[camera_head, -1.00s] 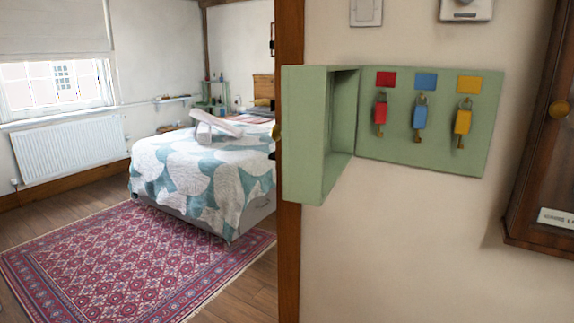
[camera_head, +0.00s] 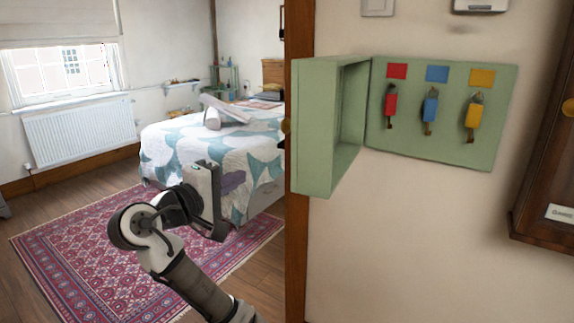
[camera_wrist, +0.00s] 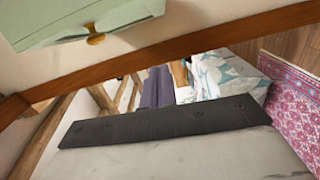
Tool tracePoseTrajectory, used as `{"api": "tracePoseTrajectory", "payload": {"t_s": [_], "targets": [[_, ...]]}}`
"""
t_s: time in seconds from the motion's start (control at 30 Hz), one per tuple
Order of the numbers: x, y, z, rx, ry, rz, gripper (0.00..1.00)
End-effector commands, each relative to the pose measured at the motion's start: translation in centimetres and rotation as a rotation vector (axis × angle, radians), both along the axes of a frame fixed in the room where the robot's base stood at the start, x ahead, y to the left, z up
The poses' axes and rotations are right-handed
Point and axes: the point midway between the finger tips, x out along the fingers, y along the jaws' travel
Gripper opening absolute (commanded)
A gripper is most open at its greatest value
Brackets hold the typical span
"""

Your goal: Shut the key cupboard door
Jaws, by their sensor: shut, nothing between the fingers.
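The green key cupboard (camera_head: 487,150) is on the wall at the right. Its deep, box-like door (camera_head: 312,135) stands open, swung out to the left. The door's brass knob (camera_head: 286,127) shows at its left edge, and both door (camera_wrist: 60,22) and knob (camera_wrist: 96,39) show at the upper left of the wrist view. A red key (camera_head: 390,102), a blue key (camera_head: 430,106) and a yellow key (camera_head: 473,112) hang inside. My gripper (camera_head: 237,182) is shut and empty, left of and below the door and apart from it. Its fingers (camera_wrist: 158,85) show together in the wrist view.
A dark wooden post (camera_head: 297,255) runs behind the door's left side. A glazed wooden case (camera_head: 545,170) hangs at the right. A bed (camera_head: 190,148) and a patterned rug (camera_head: 75,245) lie beyond my arm. The wall below the cupboard is clear.

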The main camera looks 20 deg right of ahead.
Motion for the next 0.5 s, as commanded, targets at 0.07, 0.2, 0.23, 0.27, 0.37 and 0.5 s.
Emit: {"api": "tracePoseTrajectory", "payload": {"t_s": [0.07, 0.2, 0.23, 0.27, 0.37, 0.5], "targets": [[-0.6, -0.3, 0.7, -0.045, 0.022, -0.047, 0.00], [-0.6, -0.9, 1.0, -0.067, 0.038, -0.077, 0.00], [-0.5, -1.1, 1.0, -0.068, 0.039, -0.077, 0.00], [-0.2, -1.4, 1.1, -0.067, 0.040, -0.076, 0.00], [0.7, -2.8, 1.1, -0.065, 0.040, -0.077, 0.00], [2.4, -5.3, 1.2, -0.065, 0.041, -0.077, 0.00]]}}
